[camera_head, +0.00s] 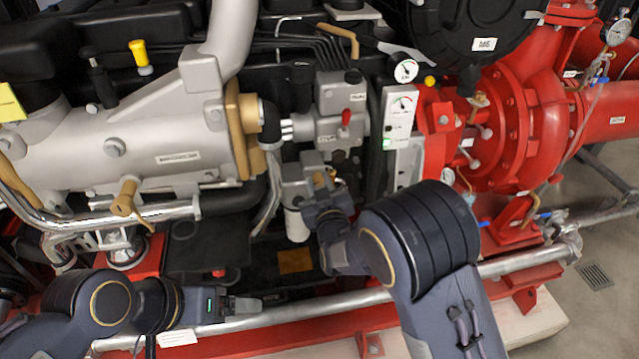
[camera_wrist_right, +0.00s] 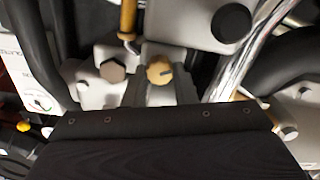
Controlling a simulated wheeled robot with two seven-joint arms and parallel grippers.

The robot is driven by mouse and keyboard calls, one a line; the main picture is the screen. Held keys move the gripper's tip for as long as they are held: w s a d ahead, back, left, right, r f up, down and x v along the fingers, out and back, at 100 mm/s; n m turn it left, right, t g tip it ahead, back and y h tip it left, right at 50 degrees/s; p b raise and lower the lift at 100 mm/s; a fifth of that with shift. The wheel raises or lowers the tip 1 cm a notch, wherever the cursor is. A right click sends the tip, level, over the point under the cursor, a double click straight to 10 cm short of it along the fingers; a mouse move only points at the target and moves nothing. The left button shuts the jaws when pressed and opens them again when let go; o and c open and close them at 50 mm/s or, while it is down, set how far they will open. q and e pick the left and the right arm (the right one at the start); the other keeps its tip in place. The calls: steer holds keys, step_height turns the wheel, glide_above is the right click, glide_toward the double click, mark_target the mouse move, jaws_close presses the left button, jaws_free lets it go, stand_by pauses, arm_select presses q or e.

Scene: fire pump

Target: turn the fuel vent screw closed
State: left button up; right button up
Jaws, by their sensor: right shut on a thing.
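The fuel vent screw (camera_wrist_right: 158,70) is a small brass head with a dark slot, in the middle of the right wrist view. My right gripper (camera_head: 322,188) is at the grey fuel filter housing (camera_head: 300,172) in the head view, with a bit of brass showing at its fingertips. In the right wrist view my right gripper (camera_wrist_right: 160,88) is shut on the screw, whose head shows just beyond the jaws. The screw's shank is hidden. My left gripper (camera_head: 243,304) is empty by the silver front rail, and its finger gap cannot be made out.
A hex bolt head (camera_wrist_right: 112,70) sits close left of the screw. A white filter canister (camera_head: 297,224) hangs below the housing. A block with a red lever (camera_head: 345,118) stands above, and a gauge panel (camera_head: 398,118) to the right. A silver rail (camera_head: 300,307) runs along the front.

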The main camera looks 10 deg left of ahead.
steer(key=shift+f+m+b, duration=0.15)
steer(key=shift+m+b, duration=0.15)
steer(key=shift+b, duration=0.35)
steer(key=m+b, duration=0.6)
steer(key=b, duration=0.2)
steer(key=m+b, duration=0.6)
steer(key=b, duration=0.3)
steer(key=shift+w+d+f+m, duration=0.1)
steer(key=shift+d+f+m, duration=0.1)
steer(key=shift+m, duration=0.2)
steer(key=m+b, duration=0.4)
steer(key=m, duration=0.1)
steer(key=shift+b, duration=0.3)
steer(key=m+b, duration=0.2)
steer(key=m, duration=0.2)
steer(key=shift+r+m+b, duration=0.15)
steer(key=shift+m+b, duration=0.55)
steer(key=shift+m, duration=0.1)
steer(key=o, duration=1)
